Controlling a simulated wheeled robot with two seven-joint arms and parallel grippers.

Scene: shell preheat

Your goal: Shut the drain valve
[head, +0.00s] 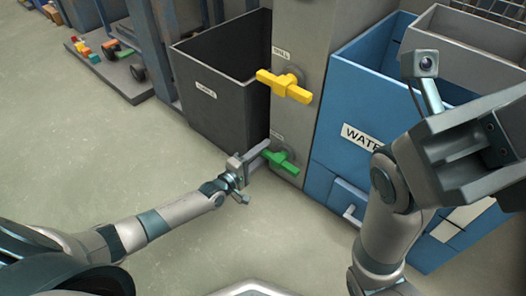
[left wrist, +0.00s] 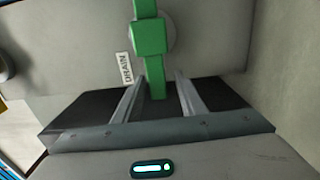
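The drain valve has a green bar handle (head: 280,158) low on a grey column. In the head view the bar lies roughly level, as the yellow one above does. It also shows in the left wrist view (left wrist: 149,38), beside a label reading DRAIN (left wrist: 124,68). My left gripper (head: 256,157) is at the handle's left end. In the left wrist view its two fingers (left wrist: 158,100) are apart, with the bar's end between them and gaps on both sides. My right gripper (head: 475,145) is large at the right; its fingertips cannot be made out.
A yellow valve handle (head: 284,86) sits higher on the same grey column (head: 310,40). A dark open bin (head: 213,110) stands left of the column and a blue bin (head: 345,115) labelled WATER right. A low cart (head: 115,72) with coloured parts is far left. The floor (head: 110,150) between is clear.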

